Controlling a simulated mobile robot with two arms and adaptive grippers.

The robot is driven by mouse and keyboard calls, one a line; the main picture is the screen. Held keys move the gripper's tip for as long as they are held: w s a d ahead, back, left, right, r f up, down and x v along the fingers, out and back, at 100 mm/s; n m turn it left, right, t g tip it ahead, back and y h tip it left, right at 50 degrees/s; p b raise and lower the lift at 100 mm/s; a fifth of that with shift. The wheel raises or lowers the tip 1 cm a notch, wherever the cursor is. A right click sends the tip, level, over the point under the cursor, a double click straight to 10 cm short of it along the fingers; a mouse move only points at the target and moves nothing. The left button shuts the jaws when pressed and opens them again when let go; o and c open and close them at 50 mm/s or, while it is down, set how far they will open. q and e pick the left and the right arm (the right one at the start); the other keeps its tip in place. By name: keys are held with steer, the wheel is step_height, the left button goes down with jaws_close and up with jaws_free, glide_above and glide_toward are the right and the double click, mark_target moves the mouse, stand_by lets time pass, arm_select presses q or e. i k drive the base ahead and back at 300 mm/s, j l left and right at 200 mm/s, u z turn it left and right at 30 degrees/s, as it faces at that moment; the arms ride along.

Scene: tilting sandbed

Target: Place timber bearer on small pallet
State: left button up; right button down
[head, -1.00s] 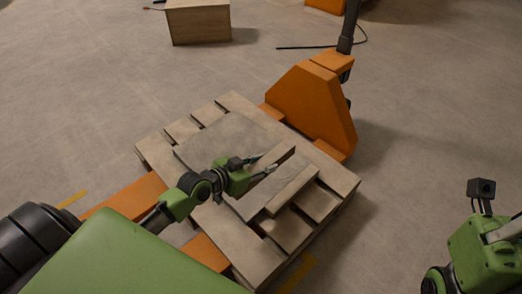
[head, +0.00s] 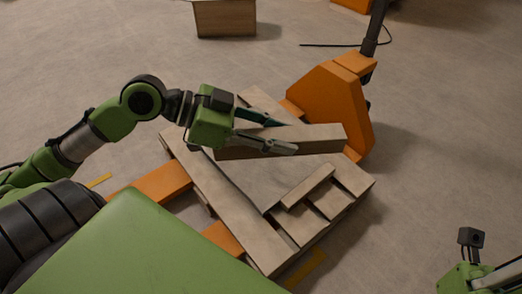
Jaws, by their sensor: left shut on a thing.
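The timber bearer (head: 325,137) is a long pale wooden beam. My left gripper (head: 290,136) is shut on it, with one finger on each side. The bearer lies crosswise in the head view, over the far part of the small pallet (head: 237,222); it appears raised above the pallet, but the gap is hard to judge. The pallet is slatted wood. A short wooden block (head: 308,186) lies on its right part, beside a flat grey-brown surface (head: 262,182). Only part of my right gripper's body shows at the lower right corner; its fingers are out of sight.
An orange pallet jack (head: 325,105) stands at the pallet's far right side, with its dark handle rising. Its orange forks (head: 155,188) show at the pallet's left side. A wooden box (head: 225,18) stands at the back.

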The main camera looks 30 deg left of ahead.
mark_target(211, 184)
steer(key=k+u, duration=0.3)
steer(key=k+j+u, duration=0.15)
steer(key=u, duration=0.15)
steer(key=l+u, duration=0.1)
steer(key=u, duration=0.3)
steer(key=i+l+u, duration=0.1)
steer(key=u, duration=0.3)
steer(key=l+u, duration=0.2)
steer(key=u, duration=0.25)
steer(key=l+u, duration=0.15)
steer(key=u, duration=0.25)
steer(key=l, duration=1.45)
steer(key=i+l, duration=0.1)
steer(key=l, duration=1.35)
